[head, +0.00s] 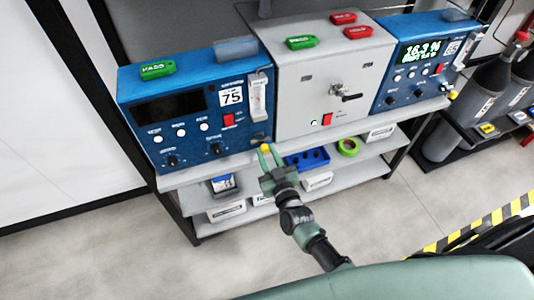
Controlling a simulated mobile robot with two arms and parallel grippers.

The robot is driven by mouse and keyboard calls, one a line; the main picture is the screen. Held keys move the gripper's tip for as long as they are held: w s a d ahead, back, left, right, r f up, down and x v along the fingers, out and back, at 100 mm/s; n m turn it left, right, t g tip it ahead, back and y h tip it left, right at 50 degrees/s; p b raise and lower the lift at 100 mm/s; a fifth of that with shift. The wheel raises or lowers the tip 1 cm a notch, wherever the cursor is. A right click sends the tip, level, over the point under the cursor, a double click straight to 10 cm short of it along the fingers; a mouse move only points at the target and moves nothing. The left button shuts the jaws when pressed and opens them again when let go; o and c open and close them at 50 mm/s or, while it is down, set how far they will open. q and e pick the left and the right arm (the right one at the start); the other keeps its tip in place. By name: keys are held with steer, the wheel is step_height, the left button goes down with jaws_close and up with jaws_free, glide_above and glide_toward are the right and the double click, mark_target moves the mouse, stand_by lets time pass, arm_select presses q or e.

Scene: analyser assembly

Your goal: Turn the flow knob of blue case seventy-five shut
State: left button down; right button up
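Blue case seventy-five (190,105) stands at the left end of the shelf top, with a white label (231,97) reading 75. Its clear flow tube (258,92) is at the front's right edge. My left gripper is not in view.
A grey case (300,95) stands right of case seventy-five, with another blue case (415,60) beyond it. The lower shelf holds a blue bin (306,159), green tape (348,147) and white boxes. Dark gas cylinders (488,85) stand at the right. Floor is clear at left.

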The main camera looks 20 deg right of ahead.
steer(key=shift+m, duration=0.3)
jaws_close()
steer(key=shift+m, duration=0.9)
steer(key=m+b, duration=0.1)
steer(key=m, duration=0.2)
steer(key=shift+m, duration=0.4)
steer(key=m+b, duration=0.2)
steer(key=m, duration=0.4)
steer(key=shift+f, duration=0.15)
steer(key=m+b, duration=0.2)
steer(key=m, duration=0.4)
steer(key=shift+m, duration=0.3)
steer(key=m+b, duration=0.2)
steer(key=m, duration=0.2)
steer(key=shift+d, duration=0.1)
steer(key=shift+m+b, duration=0.45)
steer(key=shift+m, duration=0.95)
steer(key=o, duration=1.1)
jaws_free()
steer(key=shift+c, duration=0.2)
